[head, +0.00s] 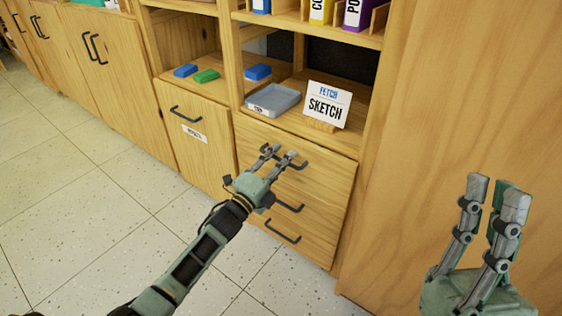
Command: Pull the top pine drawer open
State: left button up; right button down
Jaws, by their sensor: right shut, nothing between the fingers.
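The top pine drawer (325,172) is the uppermost of a stack of drawers below the open shelf. Its front looks flush with the cabinet. Its dark bar handle (301,166) is partly covered by my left gripper (279,154). The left gripper is open, its fingers apart and pointing at the drawer front around the handle. I cannot tell whether the fingers touch the handle. My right gripper (494,196) is shut and empty, raised at the right, well away from the drawer.
Lower drawer handles (283,238) sit below. The shelf above holds a grey tray (272,99), a sign reading "FETCH SKETCH" (326,104) and a blue block (257,72). A tall wooden panel (430,110) stands at right. The tiled floor (90,190) at left is clear.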

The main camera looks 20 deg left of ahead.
pick_arm(q)
grip_shut()
dwell(0.6)
